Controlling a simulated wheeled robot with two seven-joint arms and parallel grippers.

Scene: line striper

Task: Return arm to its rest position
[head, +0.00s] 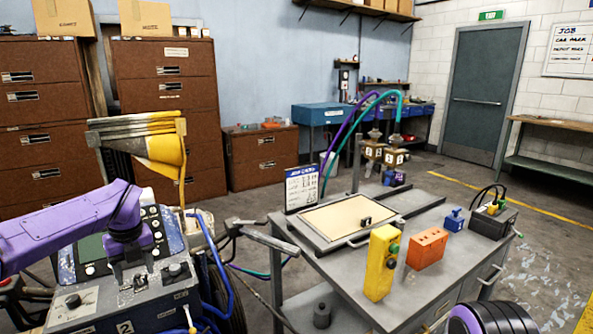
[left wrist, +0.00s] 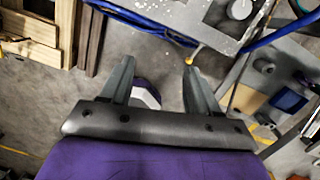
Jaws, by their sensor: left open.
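My left arm (head: 75,228) is purple and comes in from the left in the head view. It bends down at a dark wrist joint in front of the line striper's grey control console (head: 100,305). My left gripper (head: 136,284) appears small and dark against the console there; whether it touches the console I cannot tell. In the left wrist view the two grey fingers of the left gripper (left wrist: 157,68) are spread apart with nothing held between them. Bare floor and a white and purple shape, not clearly identifiable, show beyond them. My right gripper is not in view.
A grey work table (head: 345,290) stands right, carrying a yellow button box (head: 381,263) and an orange block (head: 427,248). Floor is open behind.

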